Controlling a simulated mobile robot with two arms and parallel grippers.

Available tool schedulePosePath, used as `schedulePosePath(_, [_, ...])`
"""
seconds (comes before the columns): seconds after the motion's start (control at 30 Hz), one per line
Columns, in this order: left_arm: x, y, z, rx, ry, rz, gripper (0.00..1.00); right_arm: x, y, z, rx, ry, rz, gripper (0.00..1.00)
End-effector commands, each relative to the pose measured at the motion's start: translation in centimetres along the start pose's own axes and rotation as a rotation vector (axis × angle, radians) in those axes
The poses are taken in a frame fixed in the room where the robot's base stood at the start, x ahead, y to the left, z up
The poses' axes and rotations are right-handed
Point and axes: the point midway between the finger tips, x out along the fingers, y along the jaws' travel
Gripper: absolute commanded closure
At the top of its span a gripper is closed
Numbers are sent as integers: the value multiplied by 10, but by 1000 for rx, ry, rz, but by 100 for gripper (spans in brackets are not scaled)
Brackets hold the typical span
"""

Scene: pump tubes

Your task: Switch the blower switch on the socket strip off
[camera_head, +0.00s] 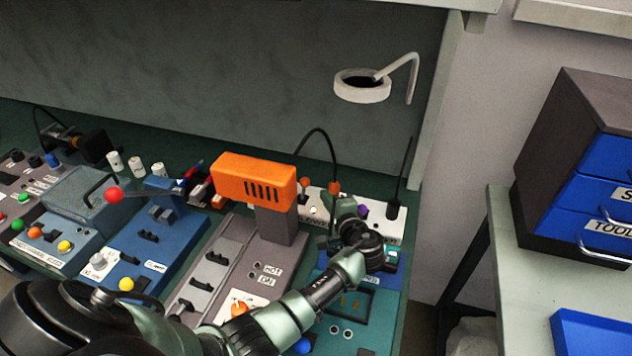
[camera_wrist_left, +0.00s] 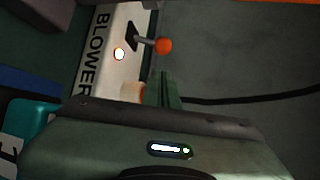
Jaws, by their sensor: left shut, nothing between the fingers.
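The white socket strip (camera_head: 322,204) runs along the back of the bench, behind the orange-headed unit. It also shows in the left wrist view (camera_wrist_left: 100,72) with the word BLOWER on it. The blower switch (camera_head: 305,183) is a small lever with an orange ball tip; in the wrist view the lever (camera_wrist_left: 163,46) leans right from a dark slot. A small lamp (camera_wrist_left: 119,54) beside it glows white. My left gripper (camera_head: 343,208) is shut and empty over the strip, right of the switch. In the wrist view its fingers (camera_wrist_left: 163,88) are just below the ball, apart from it.
An orange-headed unit (camera_head: 254,180) stands left of my gripper. A black cable loops to an orange plug (camera_head: 334,188) close to my fingers. A purple part (camera_head: 363,211) and a black plug (camera_head: 393,211) sit farther right on the strip. A ring lamp (camera_head: 361,90) hangs above.

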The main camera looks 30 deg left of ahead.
Motion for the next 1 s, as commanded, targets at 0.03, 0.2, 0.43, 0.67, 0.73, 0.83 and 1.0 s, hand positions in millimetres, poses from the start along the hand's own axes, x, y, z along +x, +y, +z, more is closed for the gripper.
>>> schedulePosePath(0.03, [12, -2, 1, 2, -4, -2, 100, -2, 0, -1, 0, 1, 0, 64])
schedulePosePath(0.2, [48, -1, 1, 2, -3, -1, 100, -3, 0, -1, 0, 2, 0, 64])
schedulePosePath(0.43, [79, 0, 0, 0, -2, -1, 100, -2, 0, -2, 0, 2, 0, 64])
schedulePosePath(0.67, [88, 0, 0, 0, -1, 0, 100, -2, 0, -2, -1, 2, 0, 64])
schedulePosePath(0.73, [88, 0, 0, 0, 0, 0, 100, -2, 0, -2, -1, 2, 0, 64])
schedulePosePath(0.83, [88, 0, 0, 0, 0, 0, 100, -2, 0, -2, -1, 2, 0, 64])
schedulePosePath(1.0, [87, 0, 0, -1, 0, 0, 100, -2, 0, -2, -1, 2, 0, 64])
